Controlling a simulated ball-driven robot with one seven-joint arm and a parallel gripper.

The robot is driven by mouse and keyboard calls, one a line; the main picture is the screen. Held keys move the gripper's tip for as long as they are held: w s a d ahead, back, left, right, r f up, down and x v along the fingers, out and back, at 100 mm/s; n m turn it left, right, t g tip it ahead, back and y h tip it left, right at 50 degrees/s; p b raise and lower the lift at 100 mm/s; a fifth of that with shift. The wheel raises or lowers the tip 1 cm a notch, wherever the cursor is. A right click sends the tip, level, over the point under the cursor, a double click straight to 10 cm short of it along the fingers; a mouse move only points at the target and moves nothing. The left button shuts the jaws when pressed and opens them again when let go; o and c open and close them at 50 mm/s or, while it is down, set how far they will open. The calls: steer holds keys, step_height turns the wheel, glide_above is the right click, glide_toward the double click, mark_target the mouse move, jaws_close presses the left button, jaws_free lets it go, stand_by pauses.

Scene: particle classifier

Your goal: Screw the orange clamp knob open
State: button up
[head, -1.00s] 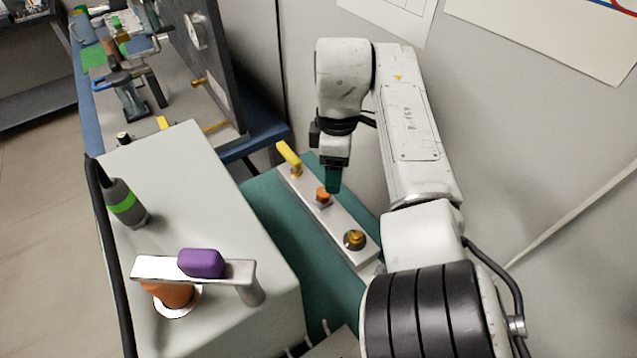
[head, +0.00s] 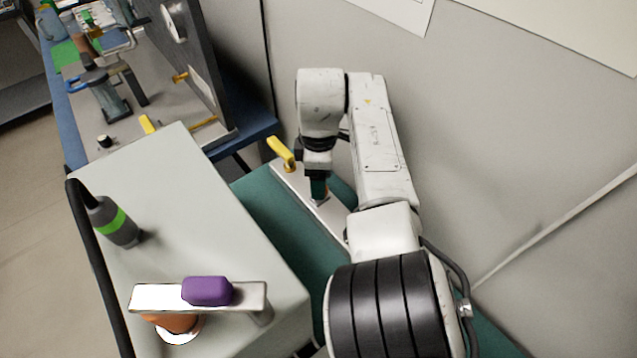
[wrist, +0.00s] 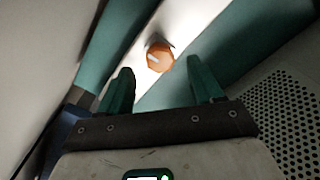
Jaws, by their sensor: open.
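The orange clamp knob (wrist: 160,57) shows in the wrist view as a faceted orange knob with a pale mark on top. It sits on a pale metal bar, just beyond and between my two spread green fingertips. My gripper (wrist: 159,76) is open and empty, with a gap visible on both sides of the knob. In the head view my gripper (head: 318,190) points down at the pale bar (head: 332,217), and its fingers hide the knob there. I cannot tell how far the fingertips are above the bar.
A yellow handle (head: 281,152) stands at the bar's far end, close to my gripper. The bar rests on a green surface (head: 270,203). A grey box (head: 190,215) on the left carries a metal handle with a purple block (head: 207,291). A wall is at the right.

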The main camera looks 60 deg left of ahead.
steer(key=shift+f+b, duration=0.3)
steer(key=shift+f, duration=1.35)
steer(key=c, duration=1.1)
